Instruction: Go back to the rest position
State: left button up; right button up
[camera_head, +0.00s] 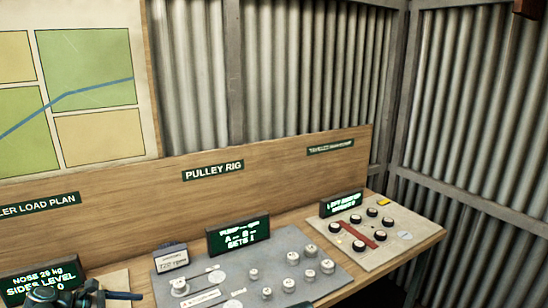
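Part of my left arm with its dark gripper (122,295) shows at the bottom left, in front of the left display. Its fingers are too small and cut off to tell open from shut, and I see nothing held. A small dark piece at the bottom edge, right of centre, may be the tip of my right gripper (300,304). The rest of it is out of frame.
A wooden bench carries a grey pulley panel (335,279) with several knobs and a green-text display (237,236). A beige panel (408,238) with black knobs lies to the right. A wooden backboard (270,150), map (100,138) and corrugated walls stand behind.

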pick_arm(q)
jog(key=s+d+f+m+g+y+b, duration=0.1)
jog(key=d+f+m+g+y, duration=0.15)
jog(key=d+f+m, duration=0.55)
jog(key=s+d+f+m+g+y+b, duration=0.15)
jog(key=d+m+g, duration=0.25)
jog(key=d, duration=0.9)
jog(key=s+d+f+m+y+b, duration=0.1)
jog(key=s+d+f+m+y, duration=0.1)
jog(key=d+m, duration=0.4)
jog(key=s+d+f+m+y, duration=0.2)
jog(key=s+d+m+y, duration=0.2)
jog(key=m, duration=0.5)
jog(key=s+d, duration=0.1)
jog(key=d, duration=0.1)
jog(key=shift+s+d+f+m+y+b, duration=0.2)
jog(key=shift+d+f+m+y+b, duration=0.1)
jog(key=shift+f+b, duration=0.1)
